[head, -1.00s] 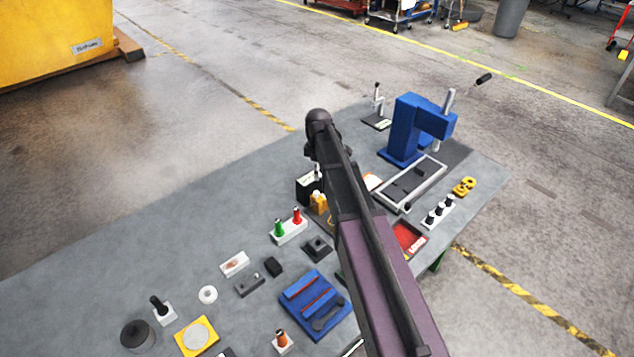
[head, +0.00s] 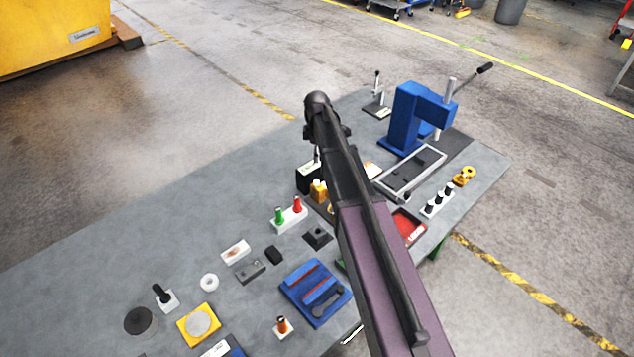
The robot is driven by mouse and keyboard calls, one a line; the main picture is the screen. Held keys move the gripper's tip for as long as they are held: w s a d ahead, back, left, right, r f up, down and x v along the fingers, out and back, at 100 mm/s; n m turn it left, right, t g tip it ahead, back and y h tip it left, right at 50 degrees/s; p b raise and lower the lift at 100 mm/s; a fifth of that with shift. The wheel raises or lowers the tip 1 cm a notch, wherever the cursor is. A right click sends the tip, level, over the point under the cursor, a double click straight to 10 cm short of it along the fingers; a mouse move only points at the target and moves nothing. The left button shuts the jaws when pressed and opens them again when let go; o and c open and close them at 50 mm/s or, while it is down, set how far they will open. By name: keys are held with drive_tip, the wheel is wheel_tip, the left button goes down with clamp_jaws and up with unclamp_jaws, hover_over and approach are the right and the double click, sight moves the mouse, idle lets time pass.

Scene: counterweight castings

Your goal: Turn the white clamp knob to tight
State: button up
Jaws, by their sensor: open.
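A small yellow fixture (head: 319,193) with a white knob-like top (head: 318,184) stands on the grey bench beside a black box. It is the likeliest white clamp knob, but it is small and partly covered by my arm. I cannot read its turn position. My gripper (head: 317,158) hangs below the dark end of my arm, just above and behind this fixture in the picture. The arm hides most of it. It appears open, with nothing seen in it and no clear contact with the knob.
The black box (head: 307,180) is close by. A green and red button block (head: 290,217) stands in front. A blue press (head: 408,118), framed tray (head: 411,174) and red bin (head: 409,227) lie to the right. Bare bench (head: 170,225) extends left.

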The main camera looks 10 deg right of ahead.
sight(317, 181)
drive_tip(key=shift+f+b, duration=6.2)
drive_tip(key=shift+f, duration=0.25)
clamp_jaws()
